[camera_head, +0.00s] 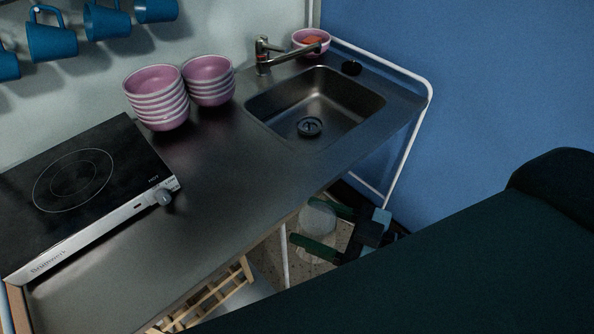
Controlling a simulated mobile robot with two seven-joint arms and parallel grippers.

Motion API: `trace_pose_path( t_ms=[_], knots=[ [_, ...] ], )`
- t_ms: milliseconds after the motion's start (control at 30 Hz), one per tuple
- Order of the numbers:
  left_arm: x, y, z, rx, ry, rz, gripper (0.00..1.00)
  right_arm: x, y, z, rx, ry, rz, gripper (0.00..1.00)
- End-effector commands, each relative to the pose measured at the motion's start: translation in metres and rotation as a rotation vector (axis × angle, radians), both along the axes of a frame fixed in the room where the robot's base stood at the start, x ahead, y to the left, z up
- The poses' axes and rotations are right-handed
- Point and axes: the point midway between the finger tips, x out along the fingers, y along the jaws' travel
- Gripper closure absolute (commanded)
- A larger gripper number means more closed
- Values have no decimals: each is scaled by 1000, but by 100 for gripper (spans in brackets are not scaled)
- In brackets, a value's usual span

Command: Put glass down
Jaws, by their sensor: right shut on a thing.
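A pale, round, see-through glass (318,216) is seen from above, low beside the front edge of the counter. My right gripper (304,220) has its two dark green fingers on either side of the glass and is shut on it. The glass is below the level of the countertop, over a light speckled surface; I cannot tell whether its base touches that surface. My own dark arm covers the lower right of the view. My left gripper is not in view.
The metal counter (225,195) holds a black hotplate (80,185), two stacks of pink bowls (157,98) and a sink (318,105) with a tap. A white rail (400,150) bounds its right end. A wooden rack (215,300) stands below the front edge.

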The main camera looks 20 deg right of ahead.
Motion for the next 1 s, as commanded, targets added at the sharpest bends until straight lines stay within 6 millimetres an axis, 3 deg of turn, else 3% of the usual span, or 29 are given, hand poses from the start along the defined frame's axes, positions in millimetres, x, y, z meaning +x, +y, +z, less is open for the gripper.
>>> trace_pose_path(
  t_ms=[367,1000],
  knots=[
    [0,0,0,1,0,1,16,6,-2,-3,1,-1,-34,72],
    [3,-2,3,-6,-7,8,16,56,-36,-28,6,0,-416,72]
  ],
)
